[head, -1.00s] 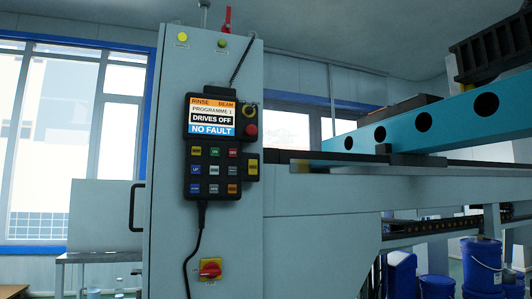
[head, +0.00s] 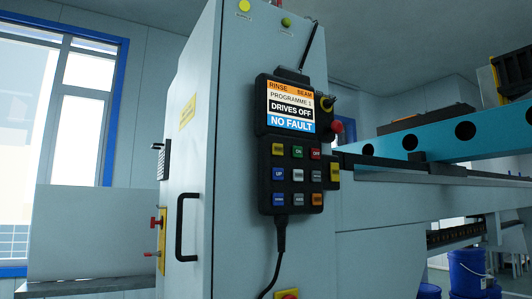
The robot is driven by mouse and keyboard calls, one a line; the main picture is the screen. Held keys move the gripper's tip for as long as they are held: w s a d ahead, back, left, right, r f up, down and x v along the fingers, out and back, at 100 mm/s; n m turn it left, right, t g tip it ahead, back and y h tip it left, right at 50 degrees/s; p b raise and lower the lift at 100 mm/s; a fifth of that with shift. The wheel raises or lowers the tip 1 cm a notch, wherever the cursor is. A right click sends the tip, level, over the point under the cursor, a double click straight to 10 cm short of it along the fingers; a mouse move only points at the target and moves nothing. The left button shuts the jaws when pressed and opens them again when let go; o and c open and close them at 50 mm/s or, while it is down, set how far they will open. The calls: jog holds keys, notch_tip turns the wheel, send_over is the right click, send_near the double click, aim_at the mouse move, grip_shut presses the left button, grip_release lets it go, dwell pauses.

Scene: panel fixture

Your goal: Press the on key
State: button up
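The black control pendant (head: 265,190) hangs on the front of a pale grey cabinet in the head view. The on key (head: 298,152) is green and sits in the middle of the pendant's top row of keys. A yellow key (head: 277,149) is on its left and a red key (head: 315,154) on its right. The screen (head: 291,108) reads "RINSE BEAM, PROGRAMME 1, DRIVES OFF, NO FAULT". My gripper is not in view, and nothing covers the keys.
The cabinet (head: 235,60) has a black door handle (head: 181,225) on its left side. A red knob (head: 337,127) and a yellow side key (head: 334,172) stick out at the pendant's right. A cable hangs below. A teal beam (head: 430,145) and blue bucket (head: 468,268) are at the right.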

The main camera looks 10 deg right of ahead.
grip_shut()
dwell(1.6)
